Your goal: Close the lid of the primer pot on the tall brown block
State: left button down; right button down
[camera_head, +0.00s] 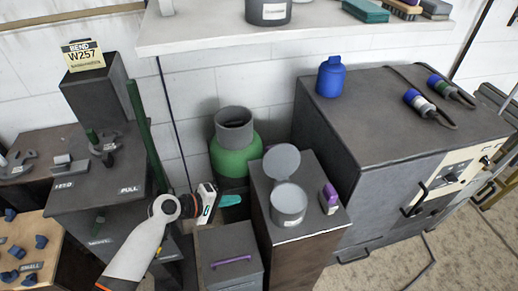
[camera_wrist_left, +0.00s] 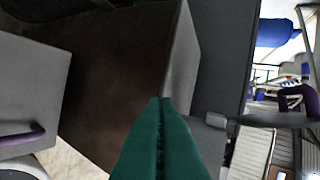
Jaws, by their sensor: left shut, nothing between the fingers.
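The primer pot (camera_head: 289,206) is a grey round pot on top of the tall brown block (camera_head: 305,236) in the head view. Its round grey lid (camera_head: 281,160) stands raised at the pot's back edge, so the pot is open. My left gripper (camera_head: 236,200) is to the left of the block and apart from the pot. Its green fingers (camera_wrist_left: 160,135) are shut and empty in the left wrist view. The brown side of the block (camera_wrist_left: 120,85) fills much of that view; I cannot make out the pot there. My right gripper is not in view.
A purple-topped bottle (camera_head: 329,197) stands right of the pot on the same block. A green container with a grey collar (camera_head: 235,150) is behind my gripper. A grey box with a purple handle (camera_head: 228,255) stands in front-left. A large grey cabinet (camera_head: 400,130) is to the right.

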aim_at(279, 160)
pick_arm(q)
jog(key=w+a+r+n+t+h, duration=0.1)
jog(key=w+r+n+t+h, duration=0.2)
jog(key=w+r, duration=0.6)
jog(key=w+d+n+g+b, duration=0.15)
jog(key=w+d+b, duration=0.25)
jog(key=d, duration=0.4)
jog(key=shift+t, duration=0.25)
jog(key=s+r+p, duration=0.1)
jog(key=p, duration=0.1)
jog(key=s+r+p, duration=0.1)
jog(key=s+p, duration=0.1)
jog(key=p, duration=0.1)
jog(key=shift+s+d+r+p, duration=0.1)
jog(key=shift+d+r+p, duration=0.2)
jog(key=shift+d, duration=0.1)
jog(key=shift+s, duration=0.15)
